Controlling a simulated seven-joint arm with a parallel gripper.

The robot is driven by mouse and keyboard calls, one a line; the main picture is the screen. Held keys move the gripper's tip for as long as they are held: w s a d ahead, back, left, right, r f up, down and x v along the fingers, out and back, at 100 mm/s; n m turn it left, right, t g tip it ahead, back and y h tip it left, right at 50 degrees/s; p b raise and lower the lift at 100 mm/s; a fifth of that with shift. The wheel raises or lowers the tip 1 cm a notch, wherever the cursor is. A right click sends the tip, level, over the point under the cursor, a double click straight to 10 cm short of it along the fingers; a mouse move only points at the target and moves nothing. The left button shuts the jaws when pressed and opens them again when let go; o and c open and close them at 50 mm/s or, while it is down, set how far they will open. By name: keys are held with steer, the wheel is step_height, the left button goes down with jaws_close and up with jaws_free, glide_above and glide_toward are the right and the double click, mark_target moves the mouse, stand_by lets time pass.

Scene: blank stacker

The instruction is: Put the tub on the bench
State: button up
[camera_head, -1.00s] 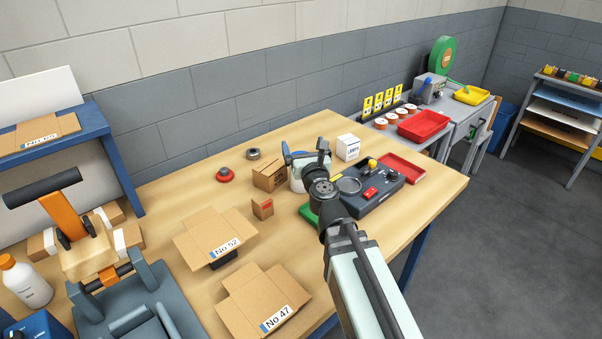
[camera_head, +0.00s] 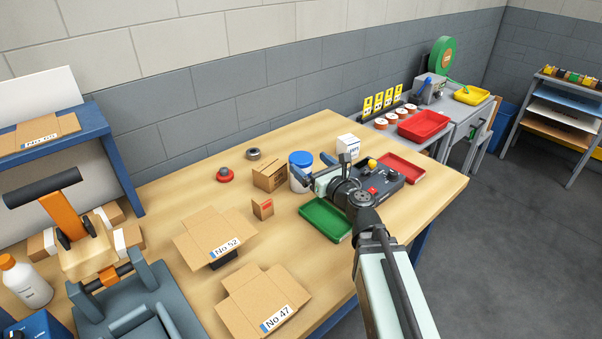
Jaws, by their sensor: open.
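The tub (camera_head: 299,178) is white with a blue lid. It appears to stand upright on the wooden bench (camera_head: 205,178), just right of a brown carton. My gripper (camera_head: 317,179) is open, immediately right of the tub and at the end of my arm reaching in from the lower right. Its two blue fingers are spread apart with nothing held between them. Part of the tub's right side is behind the gripper. I cannot tell whether a finger touches the tub.
A brown carton (camera_head: 270,176), a small box (camera_head: 263,208) and a white box (camera_head: 348,147) stand near the tub. A green tray (camera_head: 323,218), a dark fixture (camera_head: 392,180) and a red tray (camera_head: 402,167) lie to the right. Flat cartons (camera_head: 262,300) lie in front.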

mark_target(298, 159)
step_height(298, 159, down, 2)
steer(key=shift+f, duration=0.1)
steer(key=shift+w+a+f, duration=0.1)
steer(key=shift+w, duration=0.05)
steer(key=shift+x, duration=3.65)
steer(key=c, duration=1.2)
steer(key=shift+r, duration=5.05)
